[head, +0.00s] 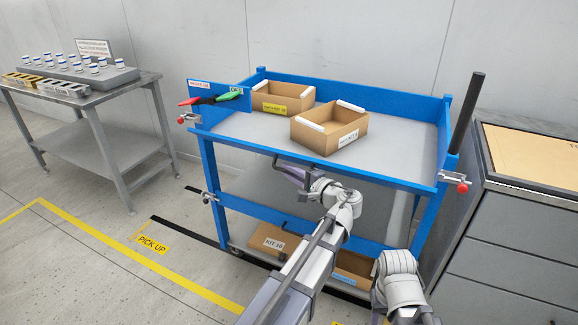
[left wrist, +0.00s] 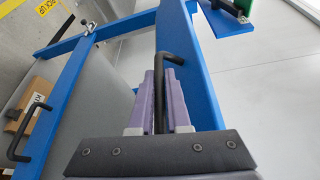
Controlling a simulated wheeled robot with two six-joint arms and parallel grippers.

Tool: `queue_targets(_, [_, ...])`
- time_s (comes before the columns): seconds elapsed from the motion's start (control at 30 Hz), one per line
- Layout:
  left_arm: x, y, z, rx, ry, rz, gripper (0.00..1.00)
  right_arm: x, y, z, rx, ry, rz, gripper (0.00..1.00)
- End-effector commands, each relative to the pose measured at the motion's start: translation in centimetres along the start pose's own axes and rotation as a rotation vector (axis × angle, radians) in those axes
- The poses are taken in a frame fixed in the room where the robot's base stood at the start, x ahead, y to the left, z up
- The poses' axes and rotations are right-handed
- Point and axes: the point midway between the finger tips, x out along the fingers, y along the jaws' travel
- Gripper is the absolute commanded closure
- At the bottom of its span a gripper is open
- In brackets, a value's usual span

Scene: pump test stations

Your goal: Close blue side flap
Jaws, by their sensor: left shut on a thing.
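A blue cart (head: 203,165) stands ahead of me in the head view. A long blue board, which I take for the side flap (head: 235,145), runs along its near side at the upper shelf. It also shows in the left wrist view (left wrist: 202,85). I cannot tell its exact tilt. My left gripper (head: 288,171) is at the board's black handle (left wrist: 178,57). In the left wrist view its purple fingers (left wrist: 158,80) are shut on the handle from both sides. The handle's lower part is hidden between the fingers. My right gripper is not in view.
Two open cardboard boxes (head: 330,138) stand on the upper shelf. Red-knobbed latches (head: 187,118) sit at the cart's corners. The lower shelf holds a KIT box (head: 268,241). A grey cabinet (head: 520,220) stands close at the right. A grey table (head: 95,100) is at the left, with free floor between.

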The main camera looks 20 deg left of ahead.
Motion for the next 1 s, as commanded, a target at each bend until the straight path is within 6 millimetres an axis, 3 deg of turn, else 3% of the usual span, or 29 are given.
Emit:
queue_targets(0.03, [0.0, -1.6, -0.1, 0.042, -0.001, 0.016, 1.0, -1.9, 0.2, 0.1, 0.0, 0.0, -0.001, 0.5])
queue_targets(0.1, [0.1, -2.2, -0.2, 0.102, -0.002, 0.042, 1.0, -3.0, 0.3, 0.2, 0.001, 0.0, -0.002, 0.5])
queue_targets(0.5, [0.6, -5.4, -1.6, 0.44, -0.006, 0.188, 1.0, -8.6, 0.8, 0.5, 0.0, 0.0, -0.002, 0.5])
queue_targets(0.77, [1.1, -6.5, -2.6, 0.601, -0.006, 0.257, 1.0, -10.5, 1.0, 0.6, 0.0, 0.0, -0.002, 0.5])
queue_targets(1.0, [1.3, -6.9, -3.1, 0.627, -0.006, 0.268, 1.0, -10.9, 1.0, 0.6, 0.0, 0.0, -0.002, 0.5])
